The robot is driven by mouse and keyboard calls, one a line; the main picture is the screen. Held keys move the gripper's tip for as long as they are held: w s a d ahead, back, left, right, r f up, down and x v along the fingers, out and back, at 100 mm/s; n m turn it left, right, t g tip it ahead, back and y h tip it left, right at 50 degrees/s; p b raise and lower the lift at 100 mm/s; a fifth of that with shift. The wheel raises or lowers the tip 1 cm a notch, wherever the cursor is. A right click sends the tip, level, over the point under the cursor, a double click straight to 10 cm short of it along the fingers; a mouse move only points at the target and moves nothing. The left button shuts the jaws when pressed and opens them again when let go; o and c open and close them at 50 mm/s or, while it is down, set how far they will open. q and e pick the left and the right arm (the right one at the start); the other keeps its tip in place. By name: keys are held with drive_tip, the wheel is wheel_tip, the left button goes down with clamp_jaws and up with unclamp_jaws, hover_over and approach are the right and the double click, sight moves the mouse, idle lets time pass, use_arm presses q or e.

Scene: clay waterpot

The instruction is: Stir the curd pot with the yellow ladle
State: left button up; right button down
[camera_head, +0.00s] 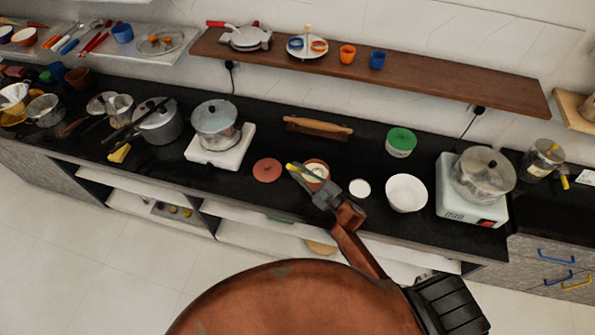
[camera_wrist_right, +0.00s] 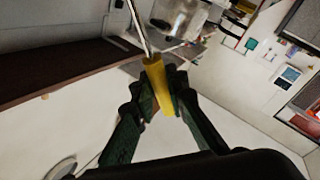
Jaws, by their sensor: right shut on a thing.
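The curd pot (camera_head: 324,169) is a small terracotta pot with white curd, on the black counter in the head view. My right gripper (camera_head: 311,183) is in front of its near side and hides part of it. In the right wrist view, my right gripper (camera_wrist_right: 163,92) is shut on the yellow handle of the ladle (camera_wrist_right: 157,82). The ladle's thin metal stem runs up out of that picture, so its bowl is hidden. In the head view a bit of the yellow handle (camera_head: 292,167) shows at the pot's left. I cannot tell whether the ladle touches the curd. My left gripper is out of view.
A terracotta lid (camera_head: 267,170) lies left of the pot. A small white dish (camera_head: 359,188) and a white bowl (camera_head: 406,193) stand to the right. A rolling pin (camera_head: 318,127) lies behind, and a green-lidded jar (camera_head: 401,143) stands at back right.

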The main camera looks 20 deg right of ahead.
drive_tip(key=shift+r+p, duration=4.05)
drive_tip(key=shift+r, duration=0.6)
